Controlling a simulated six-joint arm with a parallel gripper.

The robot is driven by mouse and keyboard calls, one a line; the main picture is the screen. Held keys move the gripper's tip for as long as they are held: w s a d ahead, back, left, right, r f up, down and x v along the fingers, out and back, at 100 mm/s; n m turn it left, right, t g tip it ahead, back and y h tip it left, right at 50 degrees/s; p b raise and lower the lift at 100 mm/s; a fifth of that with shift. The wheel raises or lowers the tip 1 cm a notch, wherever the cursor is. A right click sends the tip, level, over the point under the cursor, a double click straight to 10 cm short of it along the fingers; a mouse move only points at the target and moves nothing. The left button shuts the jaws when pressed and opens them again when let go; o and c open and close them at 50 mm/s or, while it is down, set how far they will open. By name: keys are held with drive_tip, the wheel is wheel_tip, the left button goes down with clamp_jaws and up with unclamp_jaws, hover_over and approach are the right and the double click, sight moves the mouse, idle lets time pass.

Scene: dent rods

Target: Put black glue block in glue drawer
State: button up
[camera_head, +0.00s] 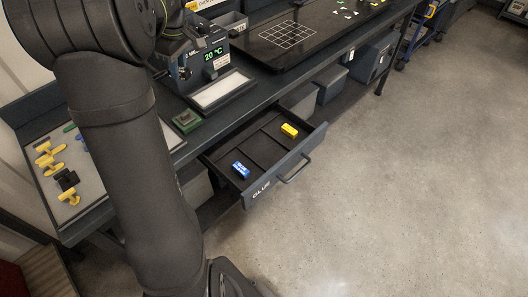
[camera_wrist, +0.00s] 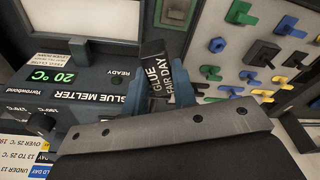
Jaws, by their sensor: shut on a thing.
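The black glue block (camera_wrist: 157,72), with white lettering reading "GLUE FAIR DAY", is in the wrist view between the fingers of my gripper (camera_wrist: 158,92). The gripper is shut on it, in front of the glue melter (camera_wrist: 75,75). In the head view my gripper (camera_head: 183,68) is at the glue melter (camera_head: 212,57), and I cannot make out the block there. The glue drawer (camera_head: 272,184) is pulled open below the bench, right of and below the gripper. A blue block (camera_head: 240,169) and a yellow block (camera_head: 289,130) lie in separate parts of it.
A white plate (camera_head: 221,89) lies before the melter, with a small green item (camera_head: 187,121) nearby. A board of coloured shapes (camera_head: 60,170) is at the left. A dark tray with a grid (camera_head: 287,36) is on the right. The floor (camera_head: 420,180) beyond the drawer is clear.

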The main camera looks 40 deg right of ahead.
drive_tip(key=s+d+m, duration=0.2)
drive_tip(key=s+d, duration=0.6)
drive_tip(key=s, duration=0.2)
drive_tip(key=m, duration=0.3)
hover_over(266, 152)
drive_tip(key=shift+h, duration=0.4)
drive_tip(key=f, duration=2.7)
drive_tip(key=shift+s+f, duration=0.2)
drive_tip(key=shift+f, duration=0.05)
drive_tip(key=shift+f, duration=0.15)
drive_tip(key=o, duration=1)
drive_tip(key=r, duration=0.4)
drive_tip(key=s+r, duration=0.1)
drive_tip(key=r, duration=0.7)
drive_tip(key=shift+s+r, duration=0.1)
drive_tip(key=shift+s, duration=0.3)
